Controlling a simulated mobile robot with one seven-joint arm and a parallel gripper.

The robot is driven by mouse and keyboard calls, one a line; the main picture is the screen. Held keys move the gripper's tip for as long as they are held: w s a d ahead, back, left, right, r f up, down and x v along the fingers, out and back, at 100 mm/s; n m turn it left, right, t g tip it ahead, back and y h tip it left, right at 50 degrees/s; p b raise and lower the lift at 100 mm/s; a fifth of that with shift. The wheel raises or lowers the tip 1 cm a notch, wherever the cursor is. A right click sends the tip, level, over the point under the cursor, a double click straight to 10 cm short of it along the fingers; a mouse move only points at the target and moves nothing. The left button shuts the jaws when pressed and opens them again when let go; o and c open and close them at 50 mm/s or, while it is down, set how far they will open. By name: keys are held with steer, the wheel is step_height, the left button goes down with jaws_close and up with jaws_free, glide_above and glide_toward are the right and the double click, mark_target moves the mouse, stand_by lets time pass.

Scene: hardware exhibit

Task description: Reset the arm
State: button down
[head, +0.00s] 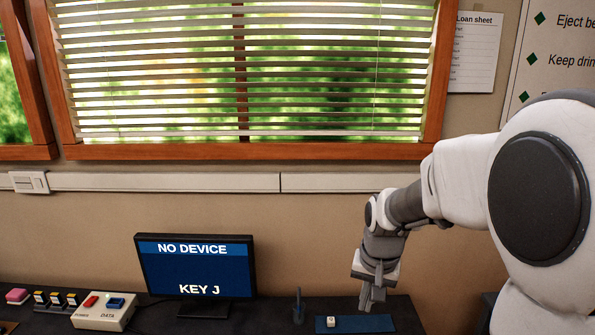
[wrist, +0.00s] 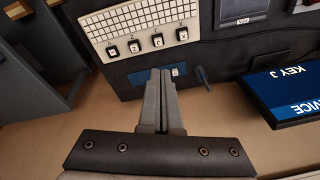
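My gripper (head: 371,300) hangs from my arm at the right of the head view, pointing down above the desk beside a blue mat. In the wrist view its two fingers (wrist: 158,78) lie side by side, apparently shut with nothing visible between them. A small white key-like block (head: 331,321) sits on the blue mat (head: 352,325), to the left of my gripper. The mat also shows partly beyond the fingertips in the wrist view (wrist: 142,77).
A monitor (head: 195,265) reading "NO DEVICE" and "KEY J" stands left of my gripper. A dark upright holder (head: 298,310) stands between them. A white switch box (head: 103,312) is farther left. A white gridded panel (wrist: 128,18) with several small blocks lies beyond the mat.

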steer(key=s+r+n+t, duration=0.1)
steer(key=s+r, duration=0.4)
steer(key=s, duration=0.5)
steer(key=s+r+n+t, duration=0.2)
steer(key=s+r, duration=0.4)
steer(key=s, duration=0.4)
steer(key=shift+n, duration=0.4)
